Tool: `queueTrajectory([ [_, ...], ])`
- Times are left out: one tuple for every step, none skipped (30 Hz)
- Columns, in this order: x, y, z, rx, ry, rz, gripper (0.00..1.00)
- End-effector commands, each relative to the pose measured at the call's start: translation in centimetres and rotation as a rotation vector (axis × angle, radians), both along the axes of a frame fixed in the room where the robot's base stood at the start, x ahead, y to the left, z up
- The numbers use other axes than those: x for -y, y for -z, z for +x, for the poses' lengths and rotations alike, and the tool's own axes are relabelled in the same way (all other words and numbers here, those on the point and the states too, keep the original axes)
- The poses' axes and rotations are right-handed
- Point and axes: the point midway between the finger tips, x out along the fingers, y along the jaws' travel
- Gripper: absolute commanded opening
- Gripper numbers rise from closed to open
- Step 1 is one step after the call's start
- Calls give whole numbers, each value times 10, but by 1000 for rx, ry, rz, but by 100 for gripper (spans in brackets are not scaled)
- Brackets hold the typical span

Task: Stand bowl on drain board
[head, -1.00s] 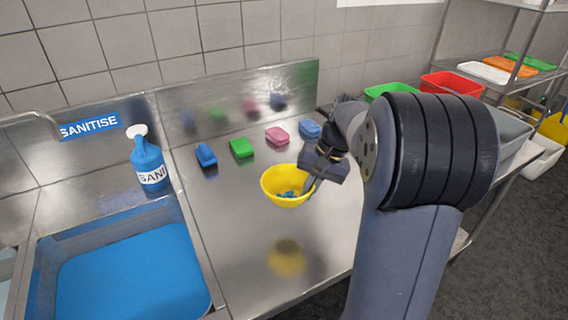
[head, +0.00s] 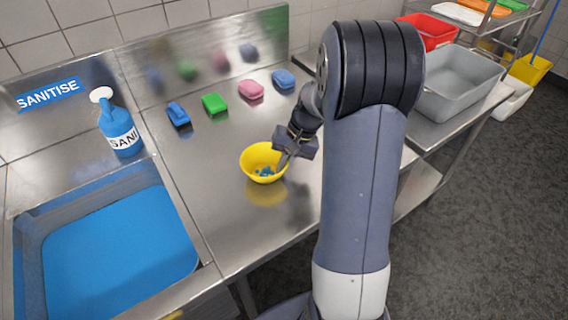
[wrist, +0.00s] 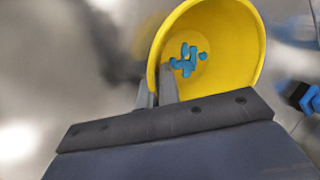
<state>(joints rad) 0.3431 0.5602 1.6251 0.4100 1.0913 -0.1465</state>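The yellow bowl (head: 252,165) is upright, low over the steel drain board (head: 218,222) to the right of the sink. Its reflection lies right below it; I cannot tell whether its base touches the steel. Small blue marks or pieces show on its inside floor. My gripper (head: 284,160) is at the bowl's right rim in the head view. In the wrist view the bowl (wrist: 235,45) fills the upper middle, and my gripper (wrist: 157,92) has one finger inside the wall and one outside, pinching the rim.
Blue (head: 178,115), green (head: 214,103), pink (head: 251,90) and another blue sponge (head: 283,79) stand in a row behind the bowl. A blue sanitiser bottle (head: 121,130) stands behind the sink (head: 120,245) of blue liquid. A grey tub (head: 455,85) is at right. The board's front is clear.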

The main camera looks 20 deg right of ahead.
Motion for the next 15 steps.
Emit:
queueTrajectory([
  [0,0,0,0,0,0,0],
  [0,0,0,0,0,0,0],
  [0,1,0,0,0,0,0],
  [0,2,0,0,0,0,0],
  [0,3,0,0,0,0,0],
  [0,4,0,0,0,0,0],
  [0,3,0,0,0,0,6],
  [0,2,0,0,0,0,8],
  [0,2,0,0,0,0,11],
  [0,2,0,0,0,0,14],
  [0,2,0,0,0,0,16],
  [0,2,0,0,0,0,20],
  [0,2,0,0,0,0,22],
  [0,2,0,0,0,0,24],
  [0,2,0,0,0,0,25],
])
